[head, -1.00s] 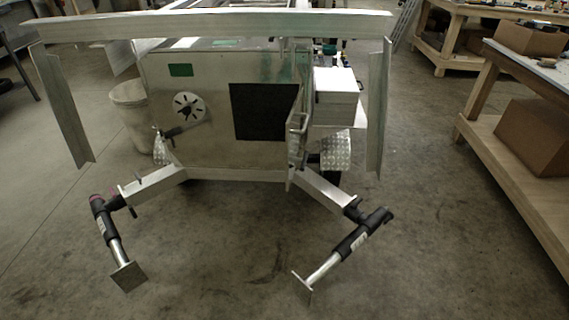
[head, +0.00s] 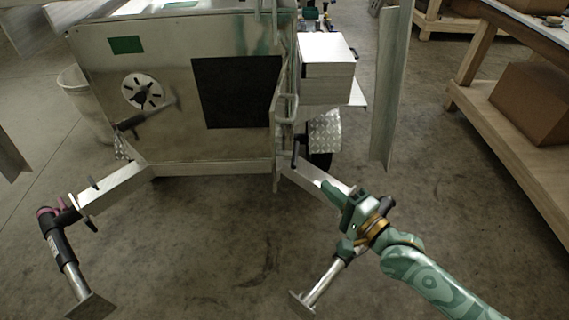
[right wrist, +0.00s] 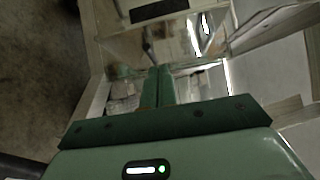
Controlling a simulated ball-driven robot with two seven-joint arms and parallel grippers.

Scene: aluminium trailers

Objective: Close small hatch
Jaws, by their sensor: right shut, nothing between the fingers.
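The trailer's front wall (head: 165,65) is bare metal with a dark square opening (head: 235,92) in it. The small hatch (head: 284,110) stands open at the right edge of this opening, seen nearly edge-on, with a handle on it. My right gripper (head: 332,190) is shut and empty, in front of the trailer, below and to the right of the hatch and apart from it. In the right wrist view its closed fingers (right wrist: 157,88) point toward blurred metal surfaces. My left gripper is not in view.
A metal box (head: 326,68) sits right of the hatch above a wheel fender. An upright metal post (head: 391,90) stands further right. Two drawbar legs with jacks reach toward me, the left jack (head: 62,250) clear of my arm. A wooden workbench (head: 490,115) is at the right.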

